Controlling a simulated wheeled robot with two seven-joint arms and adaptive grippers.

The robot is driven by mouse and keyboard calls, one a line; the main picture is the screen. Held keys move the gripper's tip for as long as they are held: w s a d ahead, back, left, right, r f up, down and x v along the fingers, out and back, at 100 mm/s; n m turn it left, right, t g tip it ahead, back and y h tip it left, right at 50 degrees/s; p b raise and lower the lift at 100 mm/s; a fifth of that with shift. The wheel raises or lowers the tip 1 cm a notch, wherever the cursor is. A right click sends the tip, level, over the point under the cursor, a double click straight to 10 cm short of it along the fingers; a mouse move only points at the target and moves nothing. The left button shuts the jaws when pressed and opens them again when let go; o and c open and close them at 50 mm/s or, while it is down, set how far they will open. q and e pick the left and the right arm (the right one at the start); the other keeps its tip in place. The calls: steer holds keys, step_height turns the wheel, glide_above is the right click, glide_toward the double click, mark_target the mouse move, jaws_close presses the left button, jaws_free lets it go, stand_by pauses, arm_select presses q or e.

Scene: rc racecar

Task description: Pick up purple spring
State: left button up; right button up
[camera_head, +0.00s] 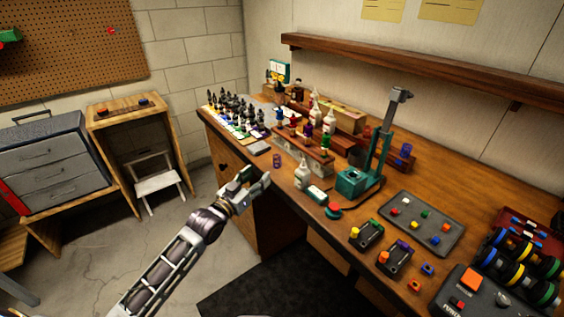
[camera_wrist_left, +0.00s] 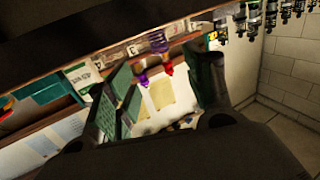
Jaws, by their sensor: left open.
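A small purple spring (camera_head: 277,160) stands upright near the front edge of the wooden workbench, next to a dark grey block. My left gripper (camera_head: 257,178) is open and empty, just in front of the bench edge, short of the spring and apart from it. In the left wrist view, which is tipped over, the purple spring (camera_wrist_left: 158,42) shows beyond the two green-padded fingers (camera_wrist_left: 165,88), in the gap between them. My right gripper is in neither view.
Behind the spring is a rack (camera_head: 300,152) with coloured pieces. Rows of dark bottles (camera_head: 232,110) stand to the left.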

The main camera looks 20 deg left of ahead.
mark_target(275, 159)
arm_select(q)
steer(key=shift+s+a+r, duration=0.1)
stand_by(0.3)
steer(key=shift+x, duration=4.35)
steer(key=shift+x, duration=2.6)
steer(key=c, duration=0.8)
